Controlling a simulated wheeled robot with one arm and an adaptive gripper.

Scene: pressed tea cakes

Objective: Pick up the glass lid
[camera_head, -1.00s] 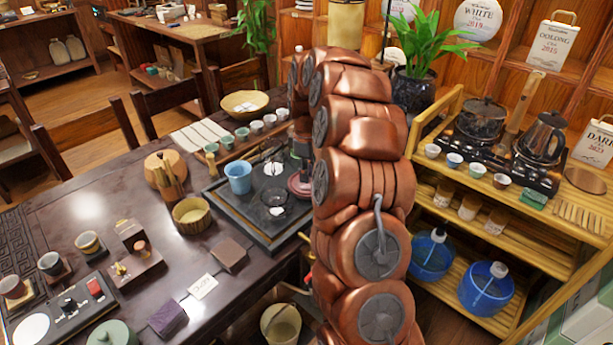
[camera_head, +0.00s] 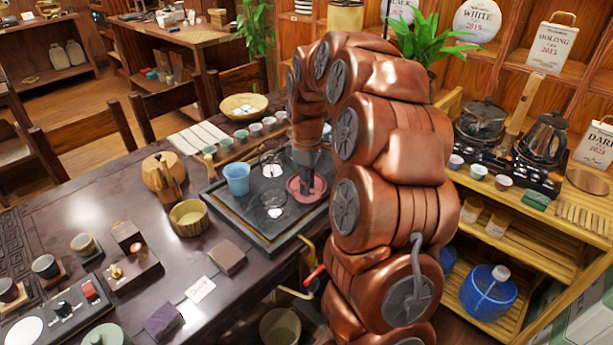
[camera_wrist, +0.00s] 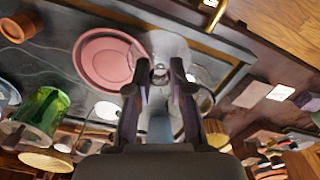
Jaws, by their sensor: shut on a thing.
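The glass lid (camera_wrist: 172,45) is a clear, pale dome with a small knob, at the upper middle of the wrist view. My gripper (camera_wrist: 160,80) is shut on the lid by its knob. In the head view my gripper (camera_head: 304,178) points down over the pink saucer (camera_head: 307,193) at the right side of the dark tea tray (camera_head: 225,209). The lid cannot be made out there. The pink saucer also shows in the wrist view (camera_wrist: 100,60), left of the lid, and the lid overlaps its edge in the picture.
A light blue cup (camera_head: 237,178) stands on the tray's left part, with clear glassware (camera_head: 273,203) near the middle. Small cups (camera_head: 241,136) line the tray's far side. A wooden bowl (camera_head: 189,217) stands left of the tray. A shelf (camera_head: 520,245) stands on the right.

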